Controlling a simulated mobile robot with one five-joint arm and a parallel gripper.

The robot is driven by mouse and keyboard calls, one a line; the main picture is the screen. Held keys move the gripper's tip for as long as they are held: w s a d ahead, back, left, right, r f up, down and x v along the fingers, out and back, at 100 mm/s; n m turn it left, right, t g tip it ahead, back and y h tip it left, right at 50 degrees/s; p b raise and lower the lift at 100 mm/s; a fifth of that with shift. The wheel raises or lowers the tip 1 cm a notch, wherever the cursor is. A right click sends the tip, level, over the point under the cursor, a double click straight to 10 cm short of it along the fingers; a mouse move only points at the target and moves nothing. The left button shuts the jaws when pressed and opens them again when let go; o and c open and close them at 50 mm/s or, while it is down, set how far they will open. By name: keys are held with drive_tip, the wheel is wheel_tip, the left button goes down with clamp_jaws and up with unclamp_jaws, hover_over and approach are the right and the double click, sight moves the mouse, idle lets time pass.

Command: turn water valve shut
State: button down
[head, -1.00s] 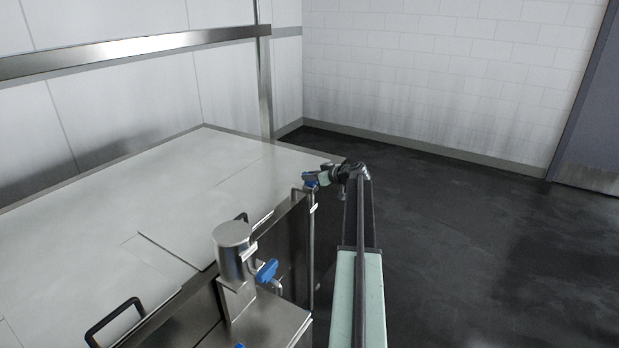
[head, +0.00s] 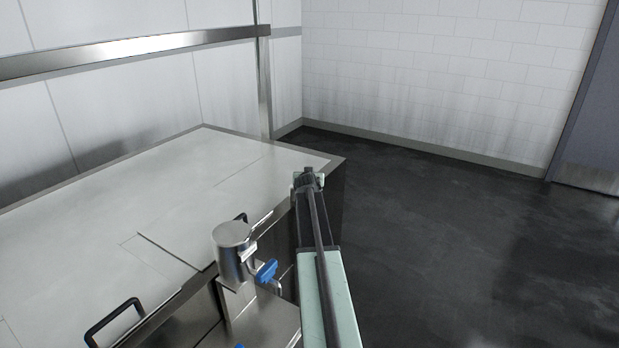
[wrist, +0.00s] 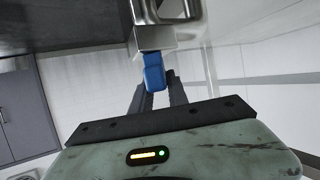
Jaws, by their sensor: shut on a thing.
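A blue valve handle (wrist: 154,72) shows in the wrist view, on a metal fitting at the top. My gripper (wrist: 159,93) has its two dark fingers on either side of the handle and is shut on it.
Black loop handles (head: 113,322) stand on the vat's lid. A steel rail (head: 130,48) runs along the wall. The dark floor (head: 460,230) at right is clear.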

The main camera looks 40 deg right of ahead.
drive_tip(key=m+g+h, duration=0.2)
drive_tip(key=m+g, duration=0.1)
drive_tip(key=shift+w+m+g, duration=0.1)
drive_tip(key=shift+m+g, duration=0.3)
drive_tip(key=shift+m+g+h, duration=0.4)
drive_tip(key=shift+m+g, duration=0.5)
drive_tip(key=shift+g, duration=0.1)
drive_tip(key=shift+s+f, duration=0.1)
drive_tip(key=shift+s, duration=0.15)
drive_tip(key=c, duration=1.3)
unclamp_jaws()
drive_tip(key=shift+w, duration=0.1)
drive_tip(key=shift+a+r, duration=0.25)
drive_tip(key=shift+a, duration=0.05)
drive_tip(key=p+v, duration=0.3)
drive_tip(key=v, duration=0.4)
drive_tip(key=shift+a, duration=0.15)
